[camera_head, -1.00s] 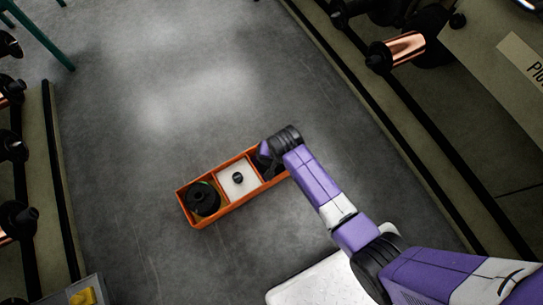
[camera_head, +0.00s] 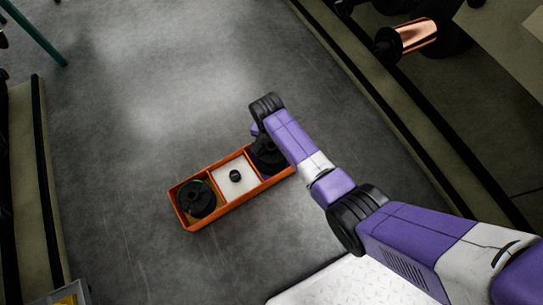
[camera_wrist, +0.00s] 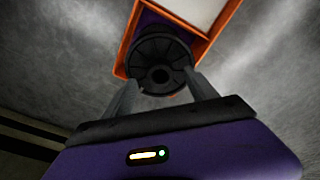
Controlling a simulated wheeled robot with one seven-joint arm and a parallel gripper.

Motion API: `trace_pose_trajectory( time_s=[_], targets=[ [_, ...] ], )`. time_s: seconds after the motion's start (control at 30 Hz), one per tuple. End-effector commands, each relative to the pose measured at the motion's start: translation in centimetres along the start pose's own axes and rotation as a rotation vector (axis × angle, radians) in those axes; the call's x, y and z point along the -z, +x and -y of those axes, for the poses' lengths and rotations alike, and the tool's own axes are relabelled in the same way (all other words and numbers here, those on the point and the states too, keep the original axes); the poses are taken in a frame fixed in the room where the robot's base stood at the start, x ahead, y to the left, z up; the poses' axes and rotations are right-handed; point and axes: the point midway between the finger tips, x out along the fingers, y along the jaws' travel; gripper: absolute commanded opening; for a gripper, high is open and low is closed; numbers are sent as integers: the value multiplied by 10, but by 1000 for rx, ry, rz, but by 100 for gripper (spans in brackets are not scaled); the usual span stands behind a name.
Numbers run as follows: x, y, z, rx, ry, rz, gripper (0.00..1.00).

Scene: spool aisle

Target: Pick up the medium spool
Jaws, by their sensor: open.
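An orange tray (camera_head: 231,208) with three compartments lies on the floor in the head view. Its left compartment holds a black spool (camera_head: 197,198). Its middle holds a white square (camera_head: 228,187) with a small black knob (camera_head: 235,176). Its right compartment holds another black spool (camera_head: 268,152), partly hidden by my arm. I cannot tell which spool is the medium one. In the wrist view my gripper (camera_wrist: 162,76) is open. Its fingers stand either side of a flanged black spool (camera_wrist: 160,55) at the tray's end. Contact is not clear.
A copper-coloured spool (camera_head: 415,37) sits on the rack at the upper right. A dark rail and ledge run along the right side, and another ledge (camera_head: 35,200) along the left. A teal leg (camera_head: 35,35) stands at the upper left. The grey floor around the tray is mostly clear.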

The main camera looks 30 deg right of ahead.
Motion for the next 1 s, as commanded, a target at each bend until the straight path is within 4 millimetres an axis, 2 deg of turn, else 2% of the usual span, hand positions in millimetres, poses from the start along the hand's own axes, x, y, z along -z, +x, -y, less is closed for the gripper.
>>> trace_pose_trajectory(
  time_s=[0.03,0.13,0.43,0.77,1.0],
  targets=[
    [0,13,0,0,1,0,67],
    [0,24,0,0,0,1,67],
    [0,26,0,1,0,0,67],
    [0,26,0,1,0,0,2],
    [0,25,1,1,0,-1,0]
  ],
)
